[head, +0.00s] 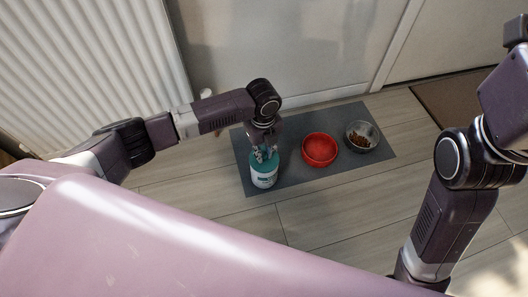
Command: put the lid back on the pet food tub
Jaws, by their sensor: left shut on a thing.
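The pet food tub (264,181) is white with a teal band on its front and stands upright on the grey mat (290,186), at the mat's left part. The teal lid (259,167) shows at the top of the tub. My left gripper (264,154) points down from above and is shut on the lid. The fingers partly cover the lid, and I cannot tell whether it sits flush on the rim. My right arm is at the right side, and its gripper is not in view.
A red bowl (319,149) stands on the mat right of the tub. A metal bowl with brown kibble (361,136) is farther right. A white radiator (95,60) and a wall are behind. A brown doormat (455,98) lies at right. The wood floor in front is clear.

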